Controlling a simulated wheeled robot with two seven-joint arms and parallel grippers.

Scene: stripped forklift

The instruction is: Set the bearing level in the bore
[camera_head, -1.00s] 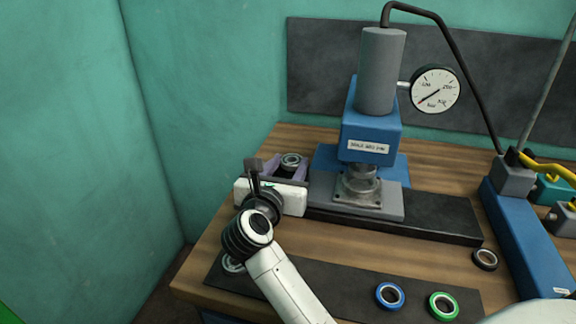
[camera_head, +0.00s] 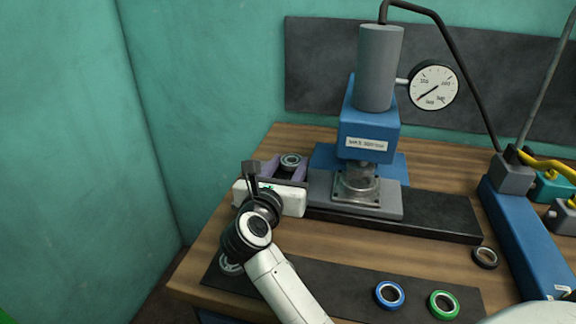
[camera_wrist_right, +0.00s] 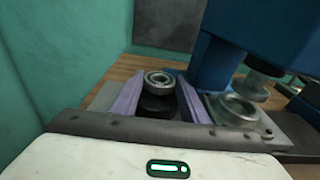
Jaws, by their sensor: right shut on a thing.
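My right gripper (camera_head: 283,168) has its purple fingers on either side of a steel bearing (camera_head: 291,160), left of the press. In the right wrist view the bearing (camera_wrist_right: 159,78) sits between the fingertips, above a dark round part, and looks roughly level. I cannot see how the fingers touch it. The housing with the bore (camera_head: 358,184) sits on the grey plate under the press ram. It also shows in the right wrist view (camera_wrist_right: 240,110), to the right of the bearing and apart from it. My left gripper is not in view.
The blue press (camera_head: 370,130) with its pressure gauge (camera_head: 433,87) stands over the housing. Blue (camera_head: 389,294) and green (camera_head: 443,304) rings lie on the dark front mat (camera_head: 340,289); a dark ring (camera_head: 485,258) lies at right. A blue beam (camera_head: 528,240) bounds the right side.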

